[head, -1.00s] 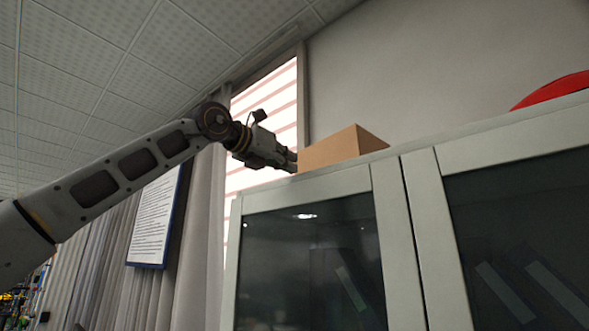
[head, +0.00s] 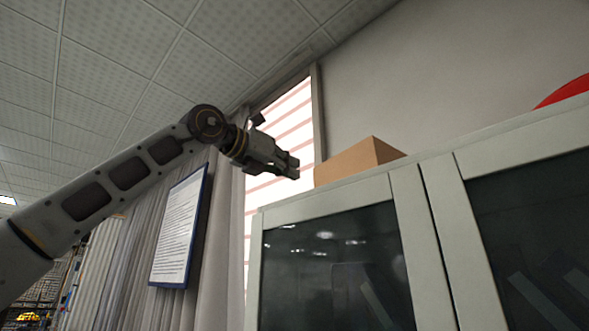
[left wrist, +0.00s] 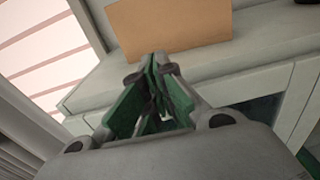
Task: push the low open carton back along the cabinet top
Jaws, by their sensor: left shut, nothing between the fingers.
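The low tan carton (head: 352,164) sits on the cabinet top, near its left end. It also shows in the left wrist view (left wrist: 168,28), straight ahead of the fingers. Its inside is hidden from this low angle. My left gripper (head: 296,168) is shut and empty, just left of the carton in the head view, with a small gap between them. In the left wrist view its closed fingers (left wrist: 158,70) point at the carton's face. My right gripper is in neither view.
The pale cabinet (head: 405,215) has dark glass doors. A red object (head: 565,92) lies on its top at the far right. A bright window (head: 290,125), grey curtains and a framed notice (head: 180,228) are at the left. The cabinet top between carton and red object looks clear.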

